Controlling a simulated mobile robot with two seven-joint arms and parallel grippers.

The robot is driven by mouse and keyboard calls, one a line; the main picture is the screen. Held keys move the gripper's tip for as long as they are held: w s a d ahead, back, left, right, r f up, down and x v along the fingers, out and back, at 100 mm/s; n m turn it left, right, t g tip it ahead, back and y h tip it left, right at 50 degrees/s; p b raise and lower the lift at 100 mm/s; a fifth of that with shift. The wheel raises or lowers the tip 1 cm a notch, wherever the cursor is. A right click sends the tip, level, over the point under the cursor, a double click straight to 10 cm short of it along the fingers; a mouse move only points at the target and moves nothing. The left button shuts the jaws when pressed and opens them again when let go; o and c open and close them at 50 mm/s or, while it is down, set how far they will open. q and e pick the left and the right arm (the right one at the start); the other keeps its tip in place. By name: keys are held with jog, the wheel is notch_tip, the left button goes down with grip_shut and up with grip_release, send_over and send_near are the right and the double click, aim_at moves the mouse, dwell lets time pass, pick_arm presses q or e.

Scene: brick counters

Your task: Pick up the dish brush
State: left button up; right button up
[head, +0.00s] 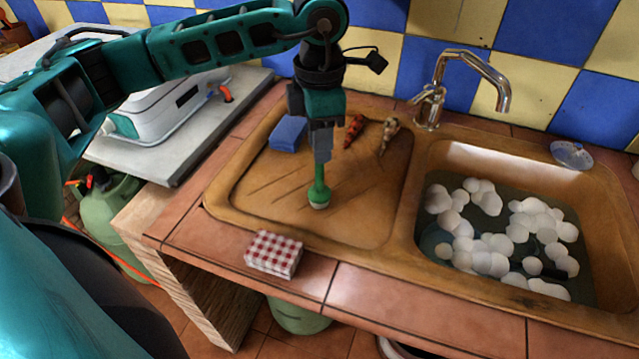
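The dish brush (318,191) is green with a pale bristle head. It is upright, head down, over the brown drainboard (270,205) left of the sink basin. My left gripper (320,155) comes down from above and is shut on the upper part of the brush handle, which is hidden between the fingers. I cannot tell whether the bristles touch the drainboard. My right gripper is not in view.
A blue sponge (288,134) and two small shell-like objects, one red (354,130) and one tan (389,134), lie behind the brush. A checkered box (273,254) sits on the front tiles. The basin (430,180) at right holds foamy water under a metal faucet (432,100).

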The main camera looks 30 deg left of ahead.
pick_arm(q)
grip_shut()
jog(key=shift+r, duration=0.1)
